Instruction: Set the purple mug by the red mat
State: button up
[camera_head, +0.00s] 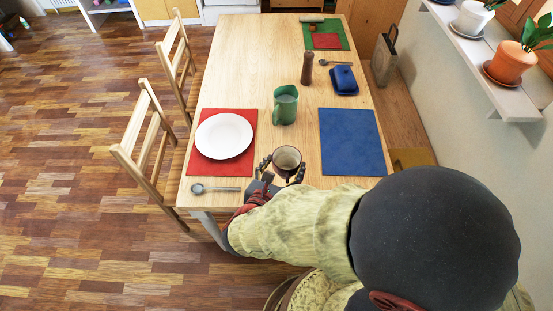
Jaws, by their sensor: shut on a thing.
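The mug (287,158) is dark outside with a pale inside, and its purple tint is hard to make out. It looks upright at the near edge of the wooden table. My gripper (281,173) is shut on it, with dark fingers at its left and right sides. I cannot tell whether its base touches the table. The red mat (199,168) lies to the left of the mug, a short gap away, with a white plate (223,135) on it. My arm hides the table edge just below the mug.
A spoon (215,188) lies below the red mat. A green pitcher (285,105) stands beyond the mug, with a brown mill (307,68) and blue butter dish (344,80) farther back. A blue mat (352,142) lies bare at right. Bare wood (268,132) separates the mats.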

jog(key=shift+w+a+f+b, duration=0.35)
jog(key=shift+w+f+b, duration=0.9)
jog(key=shift+w+f, duration=0.95)
jog(key=shift+w+a+f+b, duration=0.35)
jog(key=shift+w+f+b, duration=0.95)
jog(key=shift+w+f, duration=0.85)
jog(key=shift+w+a+f+b, duration=0.35)
jog(key=shift+w+f+b, duration=0.9)
jog(key=shift+w+f, duration=0.95)
jog(key=shift+w+r, duration=0.1)
jog(key=shift+w, duration=0.05)
jog(key=o, duration=1.3)
